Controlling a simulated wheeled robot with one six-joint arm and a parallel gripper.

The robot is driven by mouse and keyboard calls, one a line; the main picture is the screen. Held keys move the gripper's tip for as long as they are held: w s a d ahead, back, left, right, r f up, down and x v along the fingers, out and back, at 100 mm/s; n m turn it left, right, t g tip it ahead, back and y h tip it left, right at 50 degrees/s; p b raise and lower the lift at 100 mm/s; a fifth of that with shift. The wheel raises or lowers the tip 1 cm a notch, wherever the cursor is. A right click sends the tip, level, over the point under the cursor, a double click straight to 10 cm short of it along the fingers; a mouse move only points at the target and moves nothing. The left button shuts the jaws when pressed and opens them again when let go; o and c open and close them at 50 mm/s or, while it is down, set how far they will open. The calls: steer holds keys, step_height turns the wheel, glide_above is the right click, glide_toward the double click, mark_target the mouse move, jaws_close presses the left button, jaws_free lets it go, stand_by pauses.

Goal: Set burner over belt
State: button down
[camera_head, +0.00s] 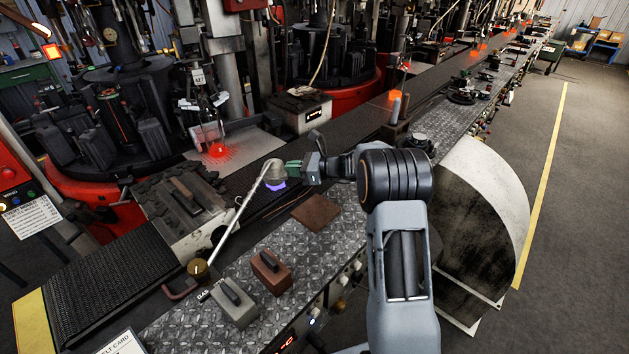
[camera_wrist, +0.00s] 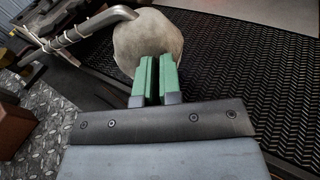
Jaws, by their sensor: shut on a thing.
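The burner (camera_head: 273,170) is a grey rounded head on a long metal pipe. The pipe slants up from a brass knob at the lower left. A blue-violet glow shows just below the head. My gripper (camera_head: 294,171) has green fingers shut on the burner's right side. In the wrist view the fingers (camera_wrist: 157,78) meet the grey burner head (camera_wrist: 148,42), with its pipe running off left. The belt (camera_head: 95,287) is black and ribbed. In the wrist view the burner overlaps the belt (camera_wrist: 250,75) near its edge; its height above is unclear.
A diamond-plate ledge (camera_head: 300,245) borders the belt, with a brown block (camera_head: 270,272), a grey block (camera_head: 234,303) and a flat brown plate (camera_head: 316,212) on it. A grey box with a handle (camera_head: 185,205) stands beside the pipe. Mould machines line the far side.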

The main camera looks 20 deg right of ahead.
steer(key=shift+s+d+r, duration=0.1)
steer(key=shift+d+r, duration=0.15)
steer(key=shift+d, duration=0.15)
steer(key=v, duration=1.3)
steer(key=shift+w+d+f+b, duration=0.3)
steer(key=shift+f+b, duration=0.05)
steer(key=s+a+r+n+g+h, duration=0.2)
steer(key=s+a+n+g+h, duration=0.35)
steer(key=s+a+n, duration=0.7)
steer(key=s+d+f+n+t+h, duration=0.1)
steer(key=s+d+n+t+h, duration=0.1)
steer(key=s+n+h, duration=0.6)
steer(key=s+d+n, duration=0.1)
steer(key=s+n, duration=0.1)
steer(key=s, duration=0.5)
steer(key=shift+n+p, duration=0.35)
steer(key=shift+p, duration=0.05)
steer(key=shift+d+h, duration=0.1)
steer(key=shift+h, duration=0.15)
